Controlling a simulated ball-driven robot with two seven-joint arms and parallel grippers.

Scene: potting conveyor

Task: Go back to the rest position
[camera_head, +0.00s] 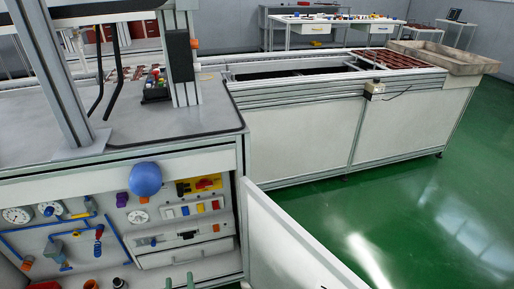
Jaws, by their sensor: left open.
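My right gripper is not in view.
A blue ball (145,178) shows before the cabinet front, with gauges (18,215) and blue pipes. The white cabinet door (285,245) stands open to the right. A long conveyor (300,135) runs behind. Green floor (420,200) is clear at right.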

